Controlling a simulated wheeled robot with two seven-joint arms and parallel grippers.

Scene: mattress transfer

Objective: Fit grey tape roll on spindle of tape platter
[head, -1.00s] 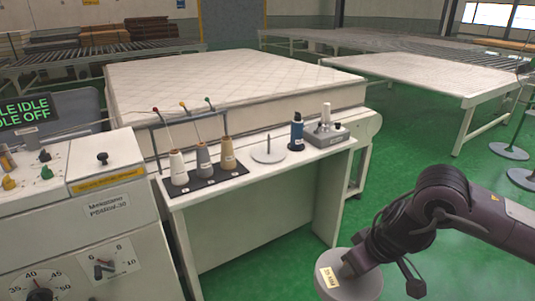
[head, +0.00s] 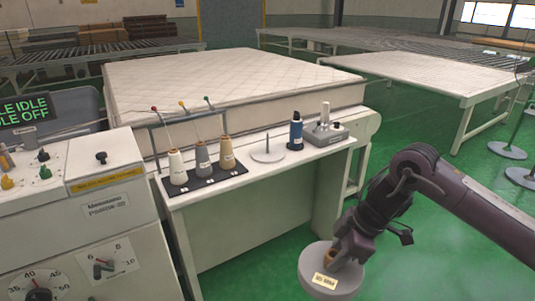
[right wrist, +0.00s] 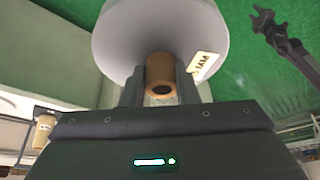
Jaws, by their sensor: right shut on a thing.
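The grey tape roll (head: 319,274) is a flat grey disc with a yellowish label and a brown cardboard core. My right gripper (head: 340,256) is shut on the roll's core and holds it in front of the bench, lower right of the platter. In the right wrist view the core (right wrist: 160,75) sits between the two fingers, with the grey disc (right wrist: 150,28) beyond it. The tape platter (head: 267,156) is a pale round plate with a thin upright spindle (head: 267,143) on the bench, with no roll on it. My left gripper does not show in the head view.
The bench (head: 300,160) also holds a black mat with thread cones (head: 201,163), a dark blue bottle (head: 296,132) and a grey device (head: 326,133) right of the platter. A control cabinet (head: 110,215) stands at left, a mattress (head: 220,78) behind. Green floor is open at right.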

